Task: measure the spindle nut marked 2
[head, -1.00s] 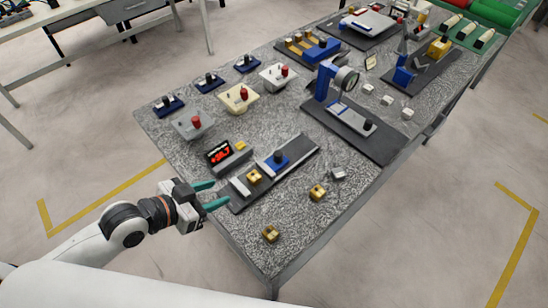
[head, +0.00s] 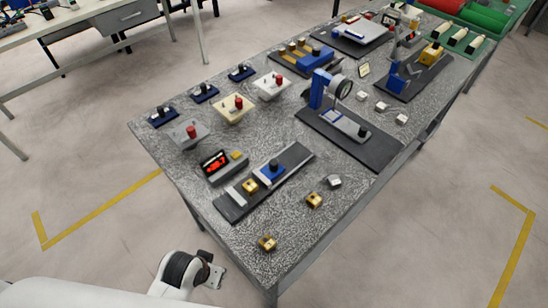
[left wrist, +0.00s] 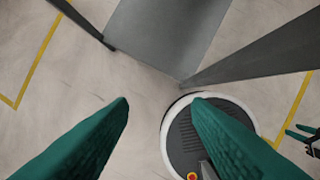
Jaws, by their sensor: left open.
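Three brass-coloured blocks that look like nuts are on the speckled bench top: one on the dark slide (head: 228,205) of a measuring fixture (head: 270,172), seen as a nut (head: 250,186), a second nut (head: 314,200) to its right, and a third nut (head: 267,243) near the front corner. Their markings are too small to read. A display (head: 215,163) with red digits stands behind the fixture. My left gripper is low beside the bench's front left side; its teal fingers (left wrist: 160,104) are apart and empty in the left wrist view. A teal-fingered gripper (left wrist: 302,137), apparently my right, shows at that view's edge.
A grey block (head: 334,181) lies right of the fixture. Several coloured boxes with knobs, including a cream one (head: 233,108), stand behind. A dial stand (head: 322,90) is farther right. The bench's front corner is mostly clear. The left wrist view shows floor and bench legs.

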